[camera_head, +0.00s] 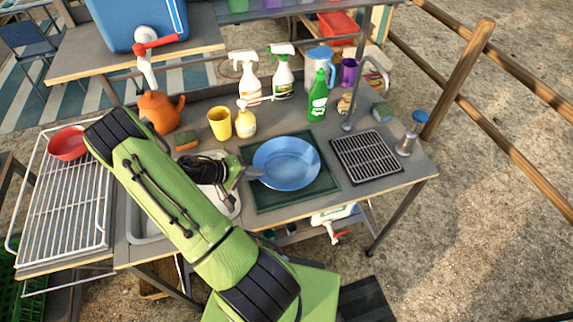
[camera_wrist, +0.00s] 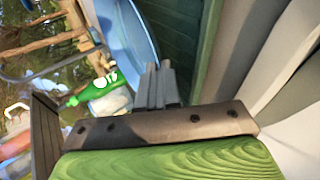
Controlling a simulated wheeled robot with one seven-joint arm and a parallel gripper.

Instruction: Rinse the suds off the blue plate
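The blue plate (camera_head: 287,160) is over the green mat (camera_head: 262,200) in the middle of the counter; I cannot tell whether it rests fully on it. No suds show clearly on its face. My gripper (camera_head: 254,173) is at the plate's left rim. In the wrist view the fingers (camera_wrist: 160,85) are close together, with the plate's rim (camera_wrist: 136,35) running to their tips; they look shut on it, though the contact is partly hidden. My arm partly covers the pale basin (camera_head: 150,238) at left.
A green bottle (camera_head: 317,100), spray bottles (camera_head: 283,75), yellow cup (camera_head: 219,124), soap dispenser (camera_head: 245,122) and orange kettle (camera_head: 158,110) stand behind. A metal dispenser (camera_head: 407,142) stands right of the grid. A wire rack (camera_head: 65,205) with a red bowl (camera_head: 68,142) is at left.

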